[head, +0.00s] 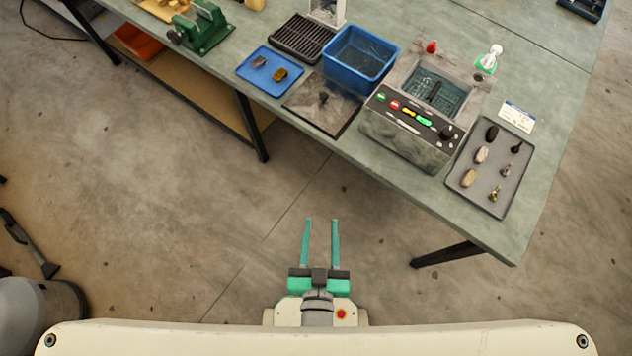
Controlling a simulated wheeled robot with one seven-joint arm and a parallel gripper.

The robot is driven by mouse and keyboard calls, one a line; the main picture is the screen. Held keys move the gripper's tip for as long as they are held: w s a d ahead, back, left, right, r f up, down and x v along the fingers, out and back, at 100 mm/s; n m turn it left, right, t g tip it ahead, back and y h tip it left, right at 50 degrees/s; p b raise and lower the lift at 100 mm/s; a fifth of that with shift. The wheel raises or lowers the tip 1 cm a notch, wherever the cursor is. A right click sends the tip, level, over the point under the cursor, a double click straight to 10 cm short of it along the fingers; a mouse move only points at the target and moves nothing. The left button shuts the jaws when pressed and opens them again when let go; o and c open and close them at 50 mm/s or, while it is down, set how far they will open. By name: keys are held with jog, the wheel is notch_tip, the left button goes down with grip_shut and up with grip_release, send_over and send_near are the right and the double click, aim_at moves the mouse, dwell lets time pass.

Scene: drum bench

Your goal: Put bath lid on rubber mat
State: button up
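The bath (409,143) is a grey box on the bench with a row of coloured buttons on its front. A dark, see-through panel with a black bar across its middle, seemingly the bath lid (448,99), covers its opening; I cannot tell for sure whether the bar belongs to a lid or to something inside. A flat square dark grey sheet, seemingly the rubber mat (305,104), lies left of the bath with a small dark item on it. My gripper (320,222) is open and empty, over the floor in front of the bench, apart from both.
Around the mat are a blue tub (341,73), a blue tray (250,73) with two small pieces and a black ribbed rack (283,41). A grey tray (477,187) of stones lies right of the bath. A green vise (207,31) stands left.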

jog(key=v, duration=0.6)
jog(key=shift+a+r+n+t+y, duration=0.3)
jog(key=shift+a+y, duration=0.1)
